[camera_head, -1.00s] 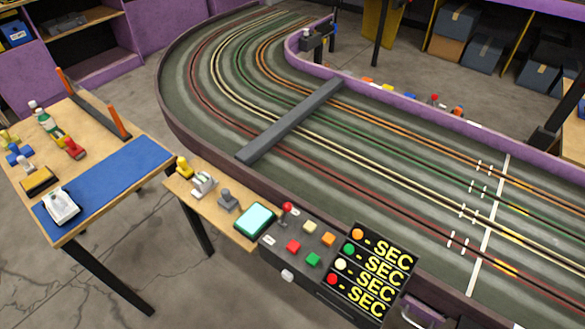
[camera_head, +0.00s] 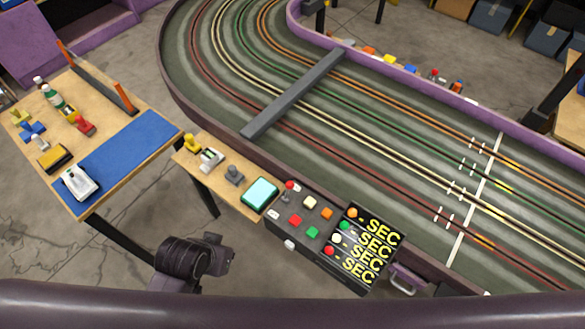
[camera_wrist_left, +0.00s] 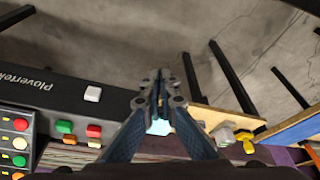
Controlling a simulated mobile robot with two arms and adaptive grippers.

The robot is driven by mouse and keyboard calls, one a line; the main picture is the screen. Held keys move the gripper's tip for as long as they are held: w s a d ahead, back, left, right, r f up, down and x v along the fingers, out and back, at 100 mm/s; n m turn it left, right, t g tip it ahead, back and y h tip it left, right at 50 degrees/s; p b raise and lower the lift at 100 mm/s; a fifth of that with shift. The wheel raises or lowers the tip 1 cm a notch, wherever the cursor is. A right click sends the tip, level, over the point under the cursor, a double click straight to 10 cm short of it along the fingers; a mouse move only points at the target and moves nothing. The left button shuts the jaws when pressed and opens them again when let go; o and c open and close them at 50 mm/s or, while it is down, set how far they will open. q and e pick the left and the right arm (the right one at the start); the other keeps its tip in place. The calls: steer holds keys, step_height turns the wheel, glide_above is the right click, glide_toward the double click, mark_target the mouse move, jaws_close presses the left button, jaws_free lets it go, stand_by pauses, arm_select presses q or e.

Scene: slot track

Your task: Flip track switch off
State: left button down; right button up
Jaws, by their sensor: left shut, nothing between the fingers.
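The dark control panel (camera_head: 275,230) is fixed at the near edge of the slot track. It carries a lever with a red knob (camera_head: 290,186), coloured buttons (camera_head: 312,232), and a white rocker-like piece (camera_head: 289,244) on its front face. That white piece also shows in the left wrist view (camera_wrist_left: 92,93), left of the fingers. I cannot tell from its look which setting it is in. My left gripper (camera_head: 225,253) is shut and empty, left of the panel front and apart from it. The left wrist view shows its fingertips (camera_wrist_left: 159,78) together. My right gripper is out of view.
A small wooden shelf (camera_head: 215,182) left of the panel holds a teal-screened device (camera_head: 259,193) and small controllers. A table with a blue mat (camera_head: 125,160) stands farther left. The lap display (camera_head: 360,245) adjoins the panel on the right. Open floor lies in front.

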arm_select(q)
steer(key=w+d+r+m+t+h+p, duration=0.1)
steer(key=w+d+r+m+h, duration=0.3)
steer(key=w+d+r, duration=1.1)
steer(key=shift+w+r+m+t, duration=0.5)
steer(key=shift+w+m+t, duration=0.1)
steer(key=shift+w+m, duration=0.45)
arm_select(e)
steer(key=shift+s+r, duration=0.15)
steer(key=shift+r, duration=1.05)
